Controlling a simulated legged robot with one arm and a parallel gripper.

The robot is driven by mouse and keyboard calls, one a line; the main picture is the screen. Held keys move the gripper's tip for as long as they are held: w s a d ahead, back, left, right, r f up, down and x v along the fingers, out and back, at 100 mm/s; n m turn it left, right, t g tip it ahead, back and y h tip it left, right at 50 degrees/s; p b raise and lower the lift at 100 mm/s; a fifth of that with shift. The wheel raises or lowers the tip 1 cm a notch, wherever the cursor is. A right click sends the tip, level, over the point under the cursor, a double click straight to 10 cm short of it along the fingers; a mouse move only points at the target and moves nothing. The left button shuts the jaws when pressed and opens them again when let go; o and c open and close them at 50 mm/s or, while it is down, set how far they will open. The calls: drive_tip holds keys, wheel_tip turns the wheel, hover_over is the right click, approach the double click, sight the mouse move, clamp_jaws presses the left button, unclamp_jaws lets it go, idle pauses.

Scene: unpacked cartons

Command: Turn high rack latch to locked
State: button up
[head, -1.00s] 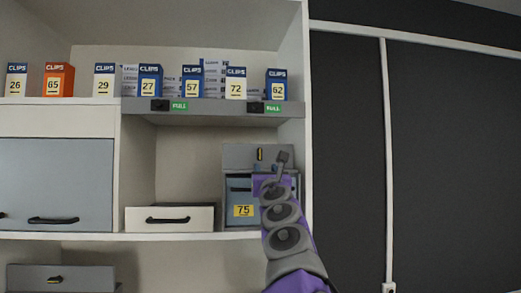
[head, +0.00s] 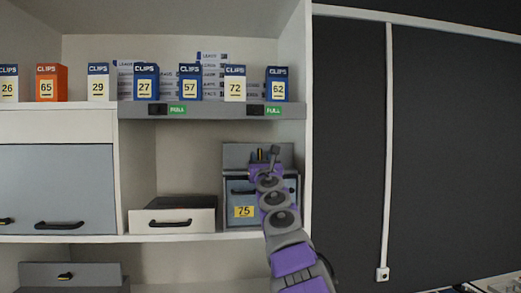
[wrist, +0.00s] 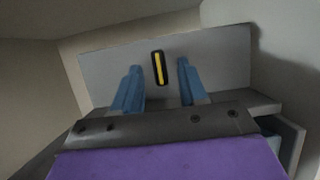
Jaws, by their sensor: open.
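The latch, a narrow black piece with a yellow stripe, stands near vertical on a grey panel. In the wrist view the latch (wrist: 158,67) is ahead of my gripper (wrist: 158,88), between its two blue fingers, which are spread apart on either side. I cannot tell whether the fingers reach its depth; no contact is visible. In the head view the latch (head: 260,155) shows just left of the end of my arm, on the grey panel (head: 235,153) above the blue-grey box numbered 75. My gripper (head: 273,153) partly covers that panel there.
The box 75 (head: 234,212) sits under the panel, partly hidden by my arm. A white drawer box (head: 190,222) with a black handle stands to its left. A grey shelf (head: 210,110) with several CLIPS cartons hangs above. A cabinet side wall (head: 308,120) is close on the right.

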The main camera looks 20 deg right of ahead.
drive_tip(key=shift+p+x, duration=0.6)
drive_tip(key=shift+x, duration=0.2)
clamp_jaws()
